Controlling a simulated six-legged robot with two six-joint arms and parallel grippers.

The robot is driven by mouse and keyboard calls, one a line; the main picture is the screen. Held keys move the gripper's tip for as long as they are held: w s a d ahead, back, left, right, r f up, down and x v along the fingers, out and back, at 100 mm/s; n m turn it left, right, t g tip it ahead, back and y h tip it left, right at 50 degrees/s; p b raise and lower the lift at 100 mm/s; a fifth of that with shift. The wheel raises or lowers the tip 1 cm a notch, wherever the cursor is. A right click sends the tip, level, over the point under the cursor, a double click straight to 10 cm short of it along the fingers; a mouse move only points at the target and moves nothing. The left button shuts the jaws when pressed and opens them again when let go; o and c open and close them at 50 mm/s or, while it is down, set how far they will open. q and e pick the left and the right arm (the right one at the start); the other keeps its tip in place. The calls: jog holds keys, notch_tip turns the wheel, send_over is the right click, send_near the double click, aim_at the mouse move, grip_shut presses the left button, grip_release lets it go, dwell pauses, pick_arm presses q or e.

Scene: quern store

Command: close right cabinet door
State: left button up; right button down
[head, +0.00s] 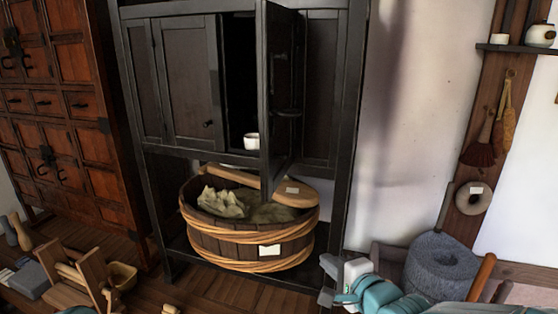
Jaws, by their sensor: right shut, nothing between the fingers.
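A tall dark cabinet (352,60) stands in the middle of the head view. Its right door (280,100) is swung open towards me and shows nearly edge-on, with a dark handle on its face. The left door (188,85) is shut. A dark gap shows the inside, with a white cup (251,141) at its bottom, partly hidden by the open door. My right gripper (328,281) is low at the right, in front of the cabinet's right leg, well below the open door and apart from it. It is shut and empty. My left gripper is not in view.
A banded wooden tub (215,240) with cloth sits below the doors; the open door's lower corner overlaps it in view. A red-brown chest (60,120) stands left. A stone quern (440,262) is at the right. Wooden tools and a grey block (28,280) lie lower left.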

notch_tip(320, 180, up, 16)
jog(key=s+a+r+n+t+y+p, duration=0.1)
jog(key=s+n+t+y+p, duration=0.1)
jog(key=p, duration=0.4)
send_near(270, 169)
jog(key=w+d, duration=0.2)
jog(key=w, duration=0.2)
jog(key=shift+y, duration=0.3)
jog(key=a, duration=0.2)
jog(key=a+p, duration=0.1)
jog(key=a, duration=0.1)
jog(key=shift+w, duration=0.4)
jog(key=shift+w+a+f, duration=0.2)
jog(key=shift+w+f, duration=0.05)
jog(key=shift+w, duration=0.05)
jog(key=shift+s+a, duration=0.2)
jog(key=shift+s, duration=0.05)
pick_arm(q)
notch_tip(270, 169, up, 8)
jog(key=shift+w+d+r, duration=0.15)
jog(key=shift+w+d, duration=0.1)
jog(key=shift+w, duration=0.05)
pick_arm(e)
jog(key=shift+w, duration=0.1)
jog(key=shift+d, duration=0.1)
